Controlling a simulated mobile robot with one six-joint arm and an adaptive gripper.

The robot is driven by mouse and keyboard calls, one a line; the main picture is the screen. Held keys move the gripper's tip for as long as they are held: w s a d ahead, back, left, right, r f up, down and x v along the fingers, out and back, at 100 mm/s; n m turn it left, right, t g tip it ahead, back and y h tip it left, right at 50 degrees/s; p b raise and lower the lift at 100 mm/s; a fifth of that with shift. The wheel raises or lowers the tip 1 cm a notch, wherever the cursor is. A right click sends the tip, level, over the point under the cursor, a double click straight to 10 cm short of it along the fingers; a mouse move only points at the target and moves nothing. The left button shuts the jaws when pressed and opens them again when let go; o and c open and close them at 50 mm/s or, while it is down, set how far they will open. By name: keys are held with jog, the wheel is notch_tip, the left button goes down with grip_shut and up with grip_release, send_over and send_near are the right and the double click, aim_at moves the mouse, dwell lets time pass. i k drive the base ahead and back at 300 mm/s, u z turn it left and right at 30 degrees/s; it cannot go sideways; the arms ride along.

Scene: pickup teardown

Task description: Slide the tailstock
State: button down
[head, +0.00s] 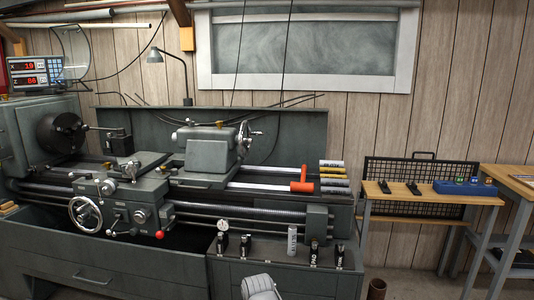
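The tailstock (208,148) is a grey-green block on the lathe bed, right of the carriage (125,195). Its handwheel (243,137) is at its right end and its quill side faces the chuck (68,133) at the left. Bare bed rails (262,188) run right from it to a red-orange bracket (303,182) across the rails. A pale grey rounded part, likely of my arm, shows at the bottom edge. My gripper is not seen, and nothing touches the tailstock.
Several labelled cylinders (332,175) lie at the bed's right end. Small tools and canisters (292,241) stand on the lower ledge in front. A wooden bench (430,197) with dark tools and a blue box (465,187) stands right. A brown bin (377,289) is on the floor.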

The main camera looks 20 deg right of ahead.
aim_at(211, 161)
jog(key=z, duration=0.05)
jog(key=i, duration=0.9)
jog(key=u, duration=0.25)
